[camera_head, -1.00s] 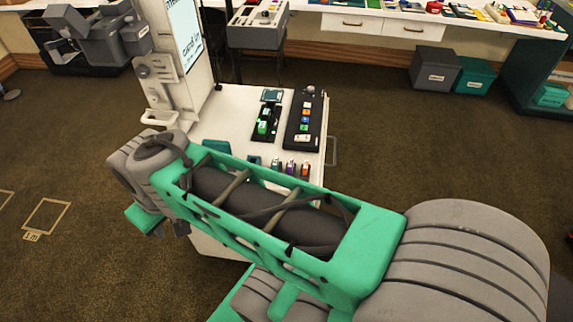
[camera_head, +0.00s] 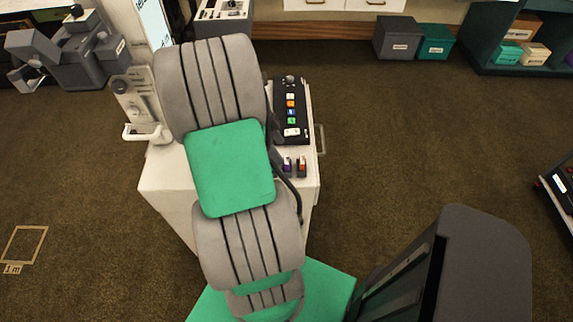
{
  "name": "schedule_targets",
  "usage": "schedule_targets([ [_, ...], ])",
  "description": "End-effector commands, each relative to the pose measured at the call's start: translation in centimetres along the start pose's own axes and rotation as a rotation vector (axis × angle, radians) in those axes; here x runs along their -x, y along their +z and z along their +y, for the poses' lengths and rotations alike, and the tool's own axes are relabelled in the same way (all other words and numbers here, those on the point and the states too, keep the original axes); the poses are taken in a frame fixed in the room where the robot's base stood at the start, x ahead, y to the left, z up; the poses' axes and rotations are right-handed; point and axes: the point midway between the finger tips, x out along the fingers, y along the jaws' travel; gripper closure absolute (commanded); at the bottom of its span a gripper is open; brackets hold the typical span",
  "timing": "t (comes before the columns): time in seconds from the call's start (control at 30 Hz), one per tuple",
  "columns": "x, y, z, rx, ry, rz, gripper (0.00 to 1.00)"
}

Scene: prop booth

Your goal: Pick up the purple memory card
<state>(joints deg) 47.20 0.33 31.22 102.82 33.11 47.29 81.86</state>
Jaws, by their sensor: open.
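The purple memory card (camera_head: 287,167) stands near the right front edge of the white cart top (camera_head: 160,171). It is small, and dark with a purple part. An orange-marked card (camera_head: 301,167) stands just to its right, a little apart. My arm's grey and green links cover the cart top directly left of the purple card. A dark cable of my arm runs close by the card. My gripper is hidden behind the arm links, so its place relative to the card does not show.
A black panel with coloured buttons (camera_head: 291,110) lies behind the cards. A grey bin (camera_head: 396,38) and a teal bin (camera_head: 435,41) stand at the back.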

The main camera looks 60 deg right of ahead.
Motion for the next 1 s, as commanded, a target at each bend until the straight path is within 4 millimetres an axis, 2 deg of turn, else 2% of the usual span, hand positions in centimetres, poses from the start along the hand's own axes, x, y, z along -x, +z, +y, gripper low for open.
schedule_targets([
  [0.3,-5.1,-0.1,0.0,0.003,0.002,-0.002,0.4],
  [0.57,-5.7,0.1,-0.1,0.005,-0.003,-0.003,0.4],
  [1.0,-5.6,0.1,-0.1,0.006,-0.003,-0.003,0.76],
])
